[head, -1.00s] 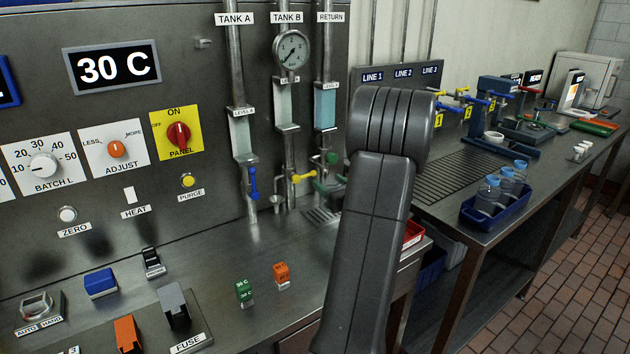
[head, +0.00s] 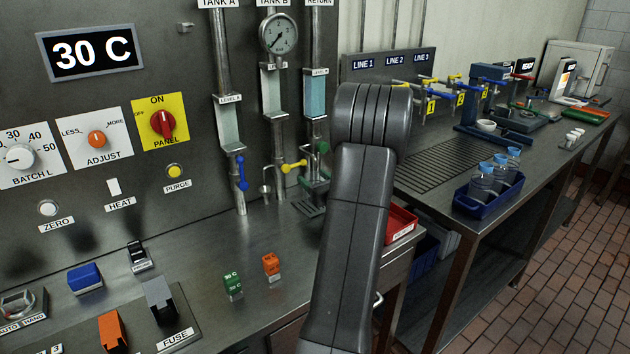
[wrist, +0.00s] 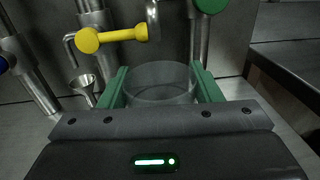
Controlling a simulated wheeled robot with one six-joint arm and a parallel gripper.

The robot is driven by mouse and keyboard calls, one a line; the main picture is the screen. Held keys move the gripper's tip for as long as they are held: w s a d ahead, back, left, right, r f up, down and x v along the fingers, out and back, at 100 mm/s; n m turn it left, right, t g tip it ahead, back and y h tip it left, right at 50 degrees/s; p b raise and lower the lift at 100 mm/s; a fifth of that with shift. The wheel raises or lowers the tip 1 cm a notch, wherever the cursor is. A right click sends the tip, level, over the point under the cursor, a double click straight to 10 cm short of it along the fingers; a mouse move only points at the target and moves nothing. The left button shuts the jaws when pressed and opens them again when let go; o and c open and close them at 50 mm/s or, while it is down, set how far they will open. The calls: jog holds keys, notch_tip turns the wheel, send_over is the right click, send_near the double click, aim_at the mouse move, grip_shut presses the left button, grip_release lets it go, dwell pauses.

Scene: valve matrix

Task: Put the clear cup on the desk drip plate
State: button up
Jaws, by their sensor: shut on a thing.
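My gripper (wrist: 160,84) is shut on the clear cup (wrist: 160,95) in the wrist view, with one green finger on each side of it. The cup looks upright, and I see no liquid in it. A small dark slotted plate, apparently the desk drip plate (head: 309,209), lies on the steel desk below the return pipe, partly hidden by my arm. I cannot make out the plate in the wrist view.
A yellow valve handle (wrist: 110,36) and a small funnel (wrist: 83,86) are just beyond the cup, close to pipes. Green (head: 232,286) and orange (head: 271,267) blocks stand on the desk. A red bin (head: 400,224) is right of my arm. The second bench has a long slotted grate (head: 440,165).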

jog(key=o, duration=1)
jog(key=shift+o, duration=0.2)
jog(key=shift+r, duration=0.15)
jog(key=v, duration=1.2)
jog(key=shift+b, duration=0.4)
